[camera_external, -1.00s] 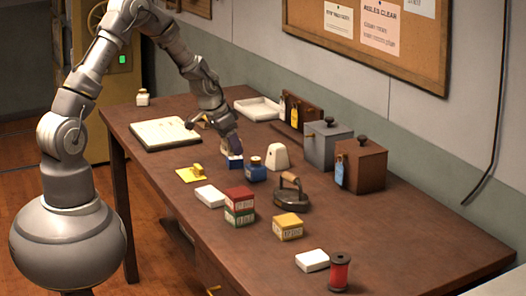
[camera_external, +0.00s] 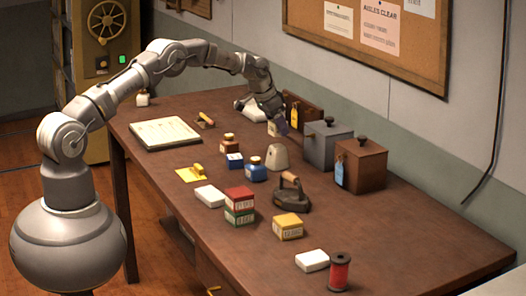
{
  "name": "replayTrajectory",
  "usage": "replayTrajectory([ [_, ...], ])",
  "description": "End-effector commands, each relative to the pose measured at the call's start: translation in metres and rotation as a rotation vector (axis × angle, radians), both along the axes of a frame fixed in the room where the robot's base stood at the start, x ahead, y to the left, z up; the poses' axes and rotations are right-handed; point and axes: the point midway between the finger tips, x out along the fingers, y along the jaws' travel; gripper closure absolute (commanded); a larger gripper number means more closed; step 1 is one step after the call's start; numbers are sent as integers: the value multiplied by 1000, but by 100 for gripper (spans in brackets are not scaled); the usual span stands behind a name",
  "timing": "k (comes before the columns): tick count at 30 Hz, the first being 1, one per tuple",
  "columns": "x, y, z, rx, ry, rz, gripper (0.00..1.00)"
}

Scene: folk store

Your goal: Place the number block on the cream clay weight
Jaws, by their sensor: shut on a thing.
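My gripper (camera_external: 281,122) is over the back of the table, shut on a small pale block (camera_external: 273,129) that shows just left of the fingers. The block is small and partly covered, so I cannot read its marking or tell for sure that it is the number block. The cream clay weight (camera_external: 277,157) stands upright on the table, in front of and below my gripper, with a clear gap between. Nothing rests on its rounded top. It is beside a blue ink bottle (camera_external: 255,170).
A grey box (camera_external: 325,146) and a brown box (camera_external: 364,168) stand right of my gripper.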

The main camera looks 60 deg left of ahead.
Motion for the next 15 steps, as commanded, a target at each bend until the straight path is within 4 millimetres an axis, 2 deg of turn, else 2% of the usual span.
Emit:
replayTrajectory([
  [7,0,0,-34,-1,1,0,76],
  [15,0,0,-34,0,-1,0,76],
])
